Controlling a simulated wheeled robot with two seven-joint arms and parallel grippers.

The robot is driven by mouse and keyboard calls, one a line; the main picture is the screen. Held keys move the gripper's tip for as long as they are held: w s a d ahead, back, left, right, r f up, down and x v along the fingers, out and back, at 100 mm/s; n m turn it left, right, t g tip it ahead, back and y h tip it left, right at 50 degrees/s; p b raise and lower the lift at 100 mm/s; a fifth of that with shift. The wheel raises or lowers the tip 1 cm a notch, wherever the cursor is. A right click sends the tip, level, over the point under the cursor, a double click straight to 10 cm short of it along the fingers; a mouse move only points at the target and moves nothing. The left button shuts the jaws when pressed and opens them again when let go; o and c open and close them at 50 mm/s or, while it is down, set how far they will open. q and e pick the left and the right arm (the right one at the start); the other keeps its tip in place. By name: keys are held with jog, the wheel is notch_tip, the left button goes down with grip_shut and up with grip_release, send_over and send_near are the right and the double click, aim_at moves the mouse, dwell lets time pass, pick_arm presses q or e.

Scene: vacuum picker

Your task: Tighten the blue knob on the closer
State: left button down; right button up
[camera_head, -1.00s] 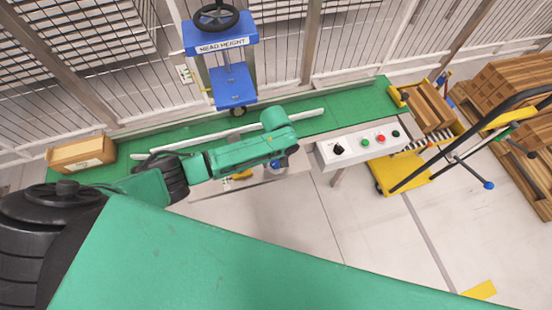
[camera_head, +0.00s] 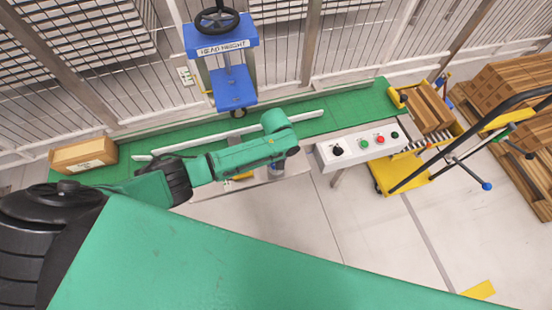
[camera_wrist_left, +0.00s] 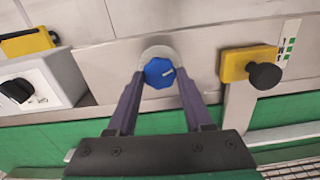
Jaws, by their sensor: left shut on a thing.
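The blue knob (camera_wrist_left: 160,72) shows in the left wrist view, on a round pale base on the side of the closer's grey frame. A white mark runs on its face. My left gripper (camera_wrist_left: 158,84) has its two dark fingers on either side of the knob and is shut on it. In the head view my green left arm (camera_head: 240,158) reaches over the front of the conveyor, and the knob and fingertips are hidden there. My right gripper is not in view. The closer's blue head (camera_head: 222,40) with a black handwheel stands behind the conveyor.
A yellow block with a black knob (camera_wrist_left: 262,70) sits right of the blue knob in the wrist view. A control box (camera_head: 360,146) with buttons stands right of my arm. A cardboard box (camera_head: 84,155) lies on the green belt (camera_head: 350,100). A yellow cart (camera_head: 410,170) stands at right.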

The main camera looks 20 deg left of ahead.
pick_arm(q)
jog(key=m+p, duration=0.1)
jog(key=m, duration=0.1)
jog(key=shift+r+m, duration=0.15)
jog(key=shift+m, duration=0.15)
jog(key=m+p, duration=0.1)
jog(key=m, duration=0.1)
jog(key=shift+m, duration=0.3)
jog(key=m+p, duration=0.1)
jog(key=m, duration=0.4)
jog(key=shift+m, duration=0.3)
jog(key=m+p, duration=0.1)
jog(key=m, duration=1)
jog(key=shift+d+m, duration=0.1)
jog(key=shift+m, duration=0.2)
jog(key=shift+c, duration=1.5)
grip_release()
